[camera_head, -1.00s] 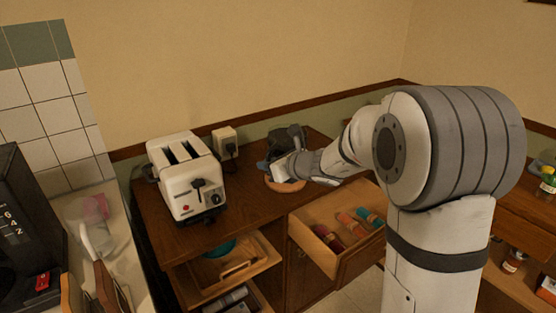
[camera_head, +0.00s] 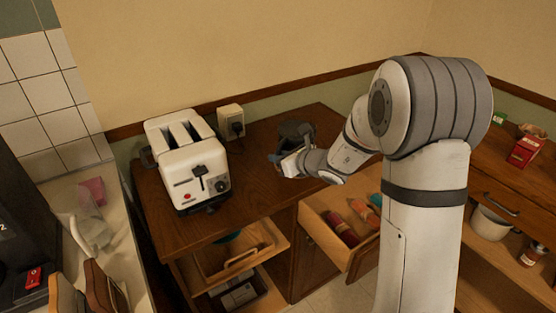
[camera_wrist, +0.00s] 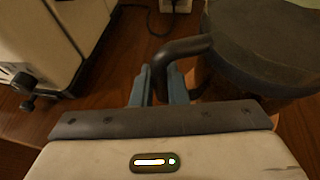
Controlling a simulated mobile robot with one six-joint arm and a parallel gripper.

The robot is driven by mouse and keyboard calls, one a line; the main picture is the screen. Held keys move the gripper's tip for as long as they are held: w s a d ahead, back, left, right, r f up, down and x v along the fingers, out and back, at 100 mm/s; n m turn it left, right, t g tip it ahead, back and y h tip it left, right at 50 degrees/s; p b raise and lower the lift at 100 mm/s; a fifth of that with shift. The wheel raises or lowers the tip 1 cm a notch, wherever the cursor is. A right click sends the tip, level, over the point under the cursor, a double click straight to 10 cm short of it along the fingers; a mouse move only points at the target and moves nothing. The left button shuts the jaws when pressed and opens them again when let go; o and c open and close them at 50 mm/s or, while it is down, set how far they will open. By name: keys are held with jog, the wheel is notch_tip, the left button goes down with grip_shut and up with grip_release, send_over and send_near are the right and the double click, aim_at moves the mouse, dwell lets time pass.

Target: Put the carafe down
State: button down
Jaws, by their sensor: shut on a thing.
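The carafe (camera_head: 298,132) is a dark, rounded vessel above the wooden counter, right of the toaster. In the wrist view the carafe (camera_wrist: 275,50) fills the upper right, with its dark handle (camera_wrist: 185,48) reaching left. My gripper (camera_head: 279,159) is shut on this handle; in the wrist view the blue-grey fingers of my gripper (camera_wrist: 163,88) stand on either side of it. My gripper and wrist hide part of the carafe's lower side in the head view. I cannot tell whether its base touches the counter.
A white toaster (camera_head: 189,168) stands left on the wooden counter (camera_head: 225,212), near a wall outlet (camera_head: 231,121) with a plug. An open drawer (camera_head: 318,208) holding several coloured items juts out below. Bare counter lies between toaster and carafe.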

jog(key=shift+f, duration=0.45)
jog(key=shift+f, duration=0.1)
jog(key=shift+f+b, duration=0.1)
jog(key=shift+b, duration=0.2)
jog(key=c, duration=1.4)
grip_release()
jog(key=shift+c, duration=0.2)
